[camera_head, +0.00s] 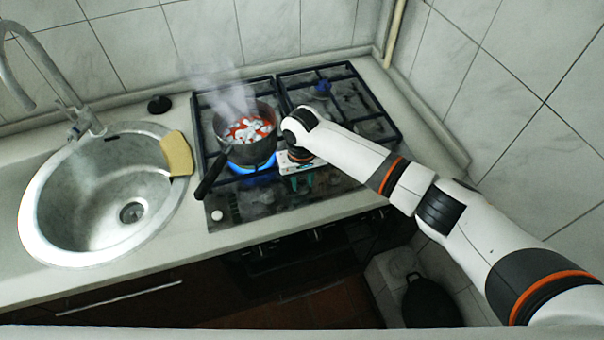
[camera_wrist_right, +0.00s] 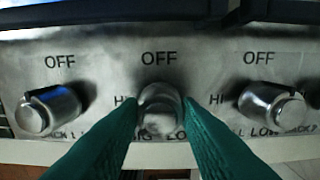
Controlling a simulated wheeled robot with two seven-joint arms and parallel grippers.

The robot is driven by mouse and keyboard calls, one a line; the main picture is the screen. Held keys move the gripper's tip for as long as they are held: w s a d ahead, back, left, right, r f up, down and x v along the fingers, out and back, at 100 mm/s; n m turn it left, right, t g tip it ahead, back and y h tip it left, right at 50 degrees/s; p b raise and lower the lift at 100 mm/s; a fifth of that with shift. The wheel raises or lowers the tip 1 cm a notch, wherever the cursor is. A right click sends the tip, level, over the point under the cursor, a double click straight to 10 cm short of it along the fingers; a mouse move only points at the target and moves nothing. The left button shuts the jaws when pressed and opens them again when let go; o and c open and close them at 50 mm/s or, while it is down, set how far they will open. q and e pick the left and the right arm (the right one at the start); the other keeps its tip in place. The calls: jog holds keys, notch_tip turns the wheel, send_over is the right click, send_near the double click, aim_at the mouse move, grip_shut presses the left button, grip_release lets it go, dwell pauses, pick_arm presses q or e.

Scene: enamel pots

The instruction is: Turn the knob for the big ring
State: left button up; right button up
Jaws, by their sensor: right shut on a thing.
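In the right wrist view, a metal knob (camera_wrist_right: 161,106) sits on the steel panel, with "OFF" above it and partly covered lettering, apparently "BIG", below. My right gripper (camera_wrist_right: 160,122) has its green fingers on either side of this knob, shut on it. In the head view my right gripper (camera_head: 302,184) reaches down to the front of the gas hob (camera_head: 285,205). A dark pot (camera_head: 252,152) with red and white contents steams on the hob, with a blue flame (camera_head: 262,168) under it. My left gripper is not in view.
Neighbouring knobs stand close by, one to the left (camera_wrist_right: 47,110) and one to the right (camera_wrist_right: 272,104). The pot's handle (camera_head: 211,176) points toward the front left. A round sink (camera_head: 50,225) and a yellow sponge (camera_head: 177,153) lie left of the hob.

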jog(key=n+p, duration=0.1)
jog(key=n, duration=0.3)
jog(key=shift+r+n, duration=0.1)
jog(key=shift+n, duration=0.2)
jog(key=n+p, duration=0.1)
jog(key=n, duration=0.3)
jog(key=shift+n, duration=0.3)
jog(key=o, duration=1)
notch_tip(320, 180, up, 12)
jog(key=shift+f+b, duration=0.1)
jog(key=shift+b, duration=1)
